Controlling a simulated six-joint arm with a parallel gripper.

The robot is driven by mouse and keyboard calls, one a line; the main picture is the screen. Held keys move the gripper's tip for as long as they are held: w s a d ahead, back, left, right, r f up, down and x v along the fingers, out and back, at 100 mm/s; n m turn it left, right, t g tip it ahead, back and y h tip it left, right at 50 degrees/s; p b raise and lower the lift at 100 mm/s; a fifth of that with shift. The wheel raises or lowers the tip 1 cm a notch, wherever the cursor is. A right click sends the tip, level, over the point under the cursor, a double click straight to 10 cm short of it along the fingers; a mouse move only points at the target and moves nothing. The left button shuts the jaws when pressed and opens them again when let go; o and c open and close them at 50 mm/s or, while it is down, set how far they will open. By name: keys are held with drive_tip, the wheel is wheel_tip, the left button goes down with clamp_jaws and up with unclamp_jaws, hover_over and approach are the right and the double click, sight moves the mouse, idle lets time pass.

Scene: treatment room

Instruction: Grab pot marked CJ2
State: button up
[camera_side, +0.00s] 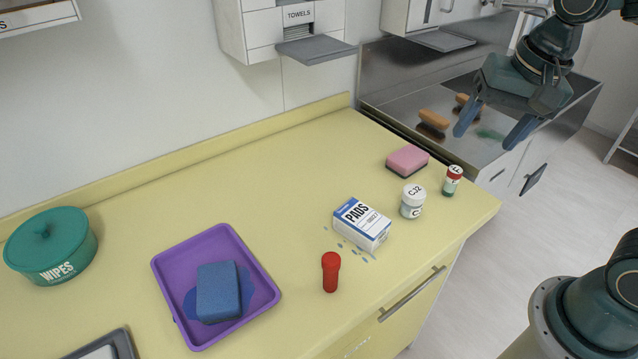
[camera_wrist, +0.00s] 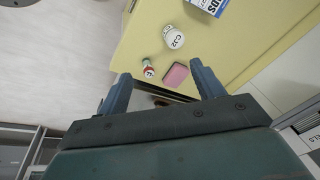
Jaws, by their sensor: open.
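The pot marked CJ2 (camera_side: 412,202) is a small white-lidded jar standing upright on the yellow counter near its right end. Its lid with the marking also shows in the wrist view (camera_wrist: 174,38). My gripper (camera_side: 490,136) is open and empty, raised above and to the right of the pot, over the steel sink area in the side view. In the wrist view its two blue fingers (camera_wrist: 160,88) are spread apart, with the pot beyond them and nothing between them in their grasp.
Close to the pot are a small red-capped vial (camera_side: 452,181), a pink sponge (camera_side: 407,161) and a PADS box (camera_side: 361,224). A red-topped object (camera_side: 331,272) stands nearer the front edge. A purple tray (camera_side: 264,281) with a blue sponge (camera_side: 218,291) and a green WIPES tub (camera_side: 51,247) are left.

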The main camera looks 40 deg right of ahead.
sight(414, 191)
drive_tip(key=w+a+f+m+g, duration=0.1)
drive_tip(key=w+f+m+g, duration=0.2)
drive_tip(key=w+f+m, duration=0.4)
drive_tip(key=w+m, duration=0.2)
drive_tip(key=m, duration=0.1)
drive_tip(key=shift+w+a+f, duration=0.2)
drive_tip(key=shift+w+f, duration=0.05)
drive_tip(key=shift+f, duration=0.15)
drive_tip(key=shift+f, duration=0.1)
drive_tip(key=shift+f, duration=4.2)
drive_tip(key=shift+a+f, duration=0.1)
drive_tip(key=shift+f, duration=2.5)
